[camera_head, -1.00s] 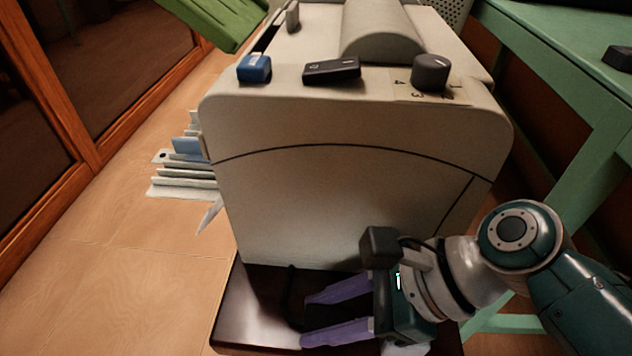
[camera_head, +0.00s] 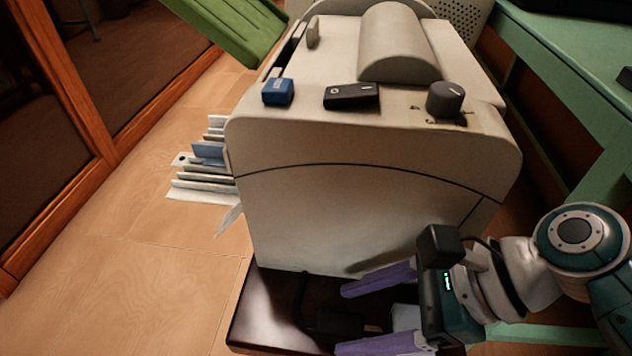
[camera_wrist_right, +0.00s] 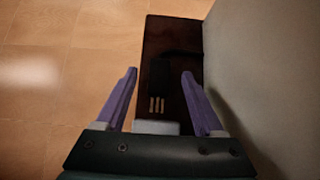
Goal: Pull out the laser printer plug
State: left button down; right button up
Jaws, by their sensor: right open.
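The beige laser printer (camera_head: 365,215) stands on a dark glossy base (camera_head: 262,300). Its black plug (camera_head: 335,324) lies low in front of it, with a dark cord rising from its left end. The plug's bare metal prongs (camera_wrist_right: 156,104) show in the right wrist view. They point toward a white block (camera_wrist_right: 155,127), apart from it by a small gap; the block looks like the socket. My right gripper (camera_head: 342,319) is open, its purple fingers on either side of the plug and block, apart from both. My left gripper is not in view.
A blue button (camera_head: 278,92), a black rocker switch (camera_head: 351,96) and a dark knob (camera_head: 445,99) sit on the printer's top. Sheets stick out of its left side. A green table (camera_head: 560,70) stands at right. The floor at left is clear.

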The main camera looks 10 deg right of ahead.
jog(key=p+v, duration=0.2)
jog(key=v, duration=0.3)
jog(key=shift+s+d+r, duration=0.15)
jog(key=shift+d+r, duration=0.05)
jog(key=shift+d, duration=0.05)
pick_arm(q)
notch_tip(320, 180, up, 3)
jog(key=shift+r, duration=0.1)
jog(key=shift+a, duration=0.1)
